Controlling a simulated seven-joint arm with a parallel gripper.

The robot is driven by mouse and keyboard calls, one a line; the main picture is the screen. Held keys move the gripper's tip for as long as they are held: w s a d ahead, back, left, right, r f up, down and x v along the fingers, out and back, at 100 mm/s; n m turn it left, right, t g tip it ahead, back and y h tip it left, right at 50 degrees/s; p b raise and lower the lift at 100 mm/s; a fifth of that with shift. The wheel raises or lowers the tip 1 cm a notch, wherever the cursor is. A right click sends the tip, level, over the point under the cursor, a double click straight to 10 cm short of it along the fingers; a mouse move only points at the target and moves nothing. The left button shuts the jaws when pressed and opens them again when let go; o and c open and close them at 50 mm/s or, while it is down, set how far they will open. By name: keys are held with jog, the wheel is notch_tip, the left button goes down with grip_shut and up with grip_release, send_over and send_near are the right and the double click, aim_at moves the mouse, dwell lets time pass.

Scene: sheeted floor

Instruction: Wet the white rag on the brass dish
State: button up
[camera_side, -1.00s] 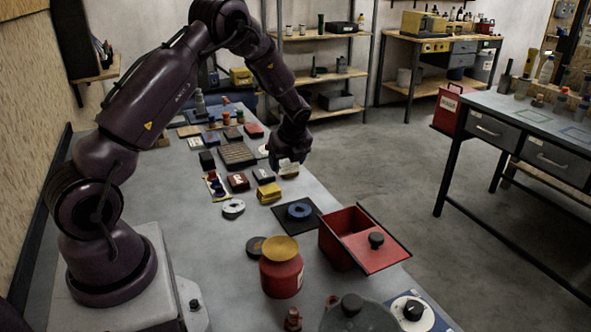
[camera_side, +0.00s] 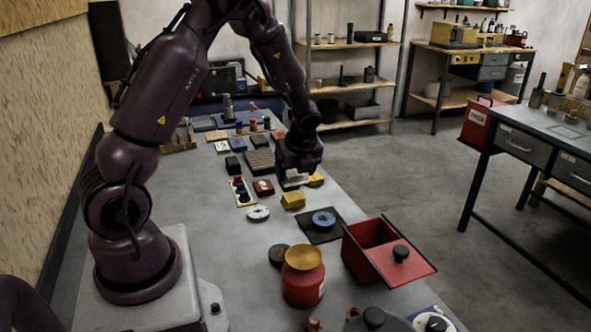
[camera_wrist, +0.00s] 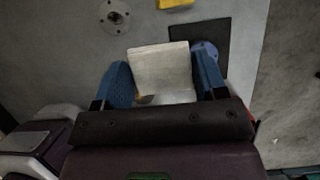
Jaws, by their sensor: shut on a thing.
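My gripper (camera_side: 298,170) is over the middle of the bench, pointing down. In the wrist view, its blue fingers (camera_wrist: 165,84) are on either side of a pale, square white rag (camera_wrist: 160,66) and shut on it. The rag also shows as a pale patch under the gripper in the side view (camera_side: 293,181). I cannot tell whether its lower edge touches the bench. The brass dish (camera_side: 303,257) is the round top of a red can (camera_side: 303,286), standing apart from the gripper, nearer the side camera.
A yellow block (camera_side: 293,200), a pale ring (camera_side: 258,213), and a black mat (camera_side: 308,234) with a blue ring (camera_side: 323,221) lie between gripper and can. An open red box (camera_side: 366,252) stands right of the can. Several small items crowd the bench's far end.

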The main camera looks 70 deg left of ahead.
jog(key=w+d+r+m, duration=0.2)
jog(key=w+d, duration=0.1)
jog(key=d, duration=0.4)
jog(key=r+n, duration=0.2)
send_over(302, 255)
jog(key=shift+d, duration=0.4)
jog(key=shift+f, duration=2.9)
jog(key=shift+f, duration=1.15)
jog(key=shift+r, duration=3.55)
